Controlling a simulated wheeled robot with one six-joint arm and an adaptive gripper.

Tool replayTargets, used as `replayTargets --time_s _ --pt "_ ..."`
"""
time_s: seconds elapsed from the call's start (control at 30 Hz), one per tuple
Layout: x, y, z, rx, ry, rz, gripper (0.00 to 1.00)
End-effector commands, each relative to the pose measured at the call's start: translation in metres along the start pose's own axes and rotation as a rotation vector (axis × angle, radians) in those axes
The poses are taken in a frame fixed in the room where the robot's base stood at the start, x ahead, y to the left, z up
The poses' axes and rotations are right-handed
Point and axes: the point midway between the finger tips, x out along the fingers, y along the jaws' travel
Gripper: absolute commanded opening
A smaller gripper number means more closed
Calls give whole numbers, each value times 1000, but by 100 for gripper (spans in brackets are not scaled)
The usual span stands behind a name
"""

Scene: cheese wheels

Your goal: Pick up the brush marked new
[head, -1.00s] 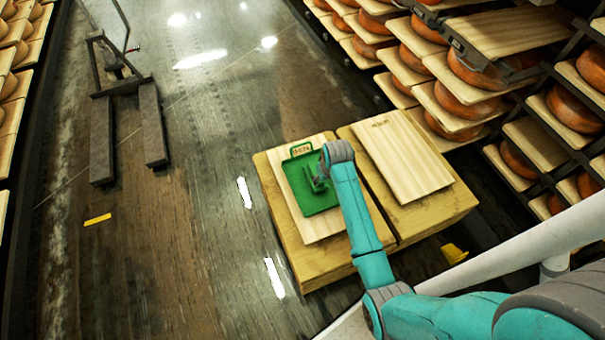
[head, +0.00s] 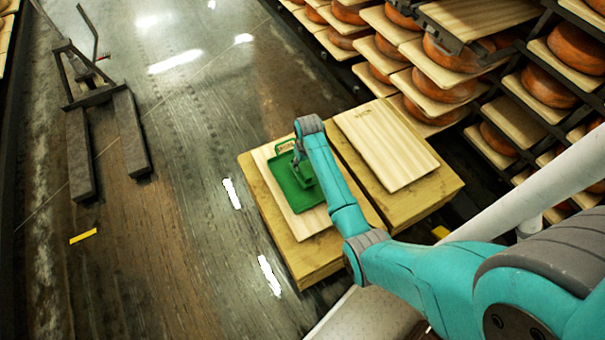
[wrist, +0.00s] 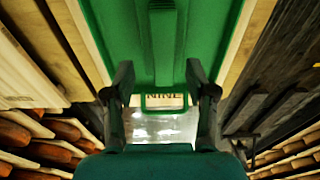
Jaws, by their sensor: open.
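A green tray (head: 293,195) with a raised loop handle lies on a pale board on the left wooden block; it fills the top of the wrist view (wrist: 212,40). A narrow green bar (wrist: 163,45) runs along it in the wrist view; I cannot tell if it is a brush handle. No marking "new" is readable on it. My gripper (head: 298,160) is over the tray. In the wrist view its two dark fingers (wrist: 160,78) are apart and empty, with the bar beyond and between them. My arm hides part of the tray.
A second pale board (head: 385,145) lies on the right wooden block. Shelves with orange cheese wheels (head: 548,87) stand at the right. A dark pallet jack (head: 80,165) stands on the wet floor at the left.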

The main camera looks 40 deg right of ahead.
Motion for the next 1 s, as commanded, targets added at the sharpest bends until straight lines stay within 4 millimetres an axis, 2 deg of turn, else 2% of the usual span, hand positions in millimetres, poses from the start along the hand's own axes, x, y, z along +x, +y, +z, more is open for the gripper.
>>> replayTargets --time_s 0.1,0.3,0.57,0.6,0.63,0.8,0.83,1.0 --pt "18 -4 4 -1 -5 -1 56" --pt "39 -5 4 0 -3 0 56" --pt "42 -4 4 0 -1 0 56" --pt "42 -4 4 0 -1 0 54" --pt "42 -4 4 0 -1 0 46" --pt "42 -4 4 0 -1 0 4" --pt "42 -4 4 0 -1 0 0" --pt "42 -4 4 0 -1 0 0"
